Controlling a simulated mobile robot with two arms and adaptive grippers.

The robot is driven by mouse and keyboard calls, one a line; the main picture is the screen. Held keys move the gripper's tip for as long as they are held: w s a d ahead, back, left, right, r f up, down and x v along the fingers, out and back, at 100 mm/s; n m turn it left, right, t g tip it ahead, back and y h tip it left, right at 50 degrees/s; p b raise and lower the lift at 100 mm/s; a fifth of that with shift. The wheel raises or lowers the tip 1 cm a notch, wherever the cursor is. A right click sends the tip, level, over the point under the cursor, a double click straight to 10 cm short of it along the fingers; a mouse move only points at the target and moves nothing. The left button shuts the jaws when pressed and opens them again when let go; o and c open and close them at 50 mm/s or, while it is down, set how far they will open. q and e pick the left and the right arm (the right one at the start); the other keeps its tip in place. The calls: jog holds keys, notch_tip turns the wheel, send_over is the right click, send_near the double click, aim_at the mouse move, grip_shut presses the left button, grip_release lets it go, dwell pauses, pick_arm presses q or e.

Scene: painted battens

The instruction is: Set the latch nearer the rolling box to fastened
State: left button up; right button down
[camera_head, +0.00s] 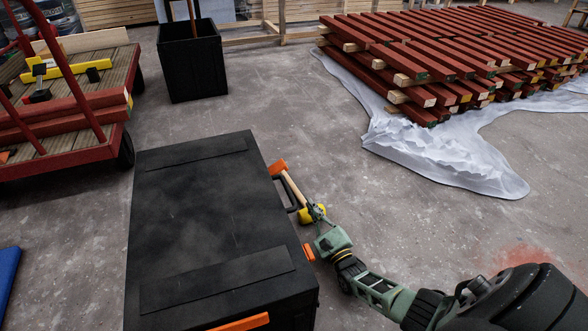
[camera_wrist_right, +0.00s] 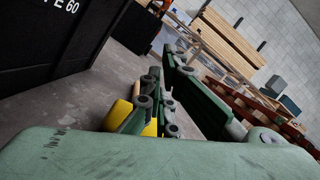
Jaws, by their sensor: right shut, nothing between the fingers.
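A large black lidded box (camera_head: 205,235) stands in the middle of the head view. A far orange latch (camera_head: 277,168) and a near orange latch (camera_head: 308,252) show along its right side, with a dark handle between them. I cannot tell from this angle whether either is fastened. My right gripper (camera_head: 317,212) is shut and empty, just right of the box between the two latches. It also shows in the wrist view (camera_wrist_right: 164,92), where the box wall (camera_wrist_right: 60,50) is at the left and no latch is clear. My left gripper is not in view.
A wooden-handled tool (camera_head: 293,188) with a yellow end lies close beside the box, partly behind my gripper. A black open bin (camera_head: 192,70) stands behind. A red cart (camera_head: 110,150) is at left. Red battens (camera_head: 430,60) lie on white sheeting (camera_head: 440,165) at right.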

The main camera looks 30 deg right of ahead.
aim_at(275, 171)
jog(key=shift+f, duration=0.5)
jog(key=shift+s+r, duration=0.1)
jog(key=w+r+b, duration=0.3)
jog(key=w+r, duration=0.2)
jog(key=w, duration=0.5)
jog(key=shift+a+r+b, duration=0.3)
jog(key=shift+a+r, duration=0.05)
jog(key=shift+a, duration=0.1)
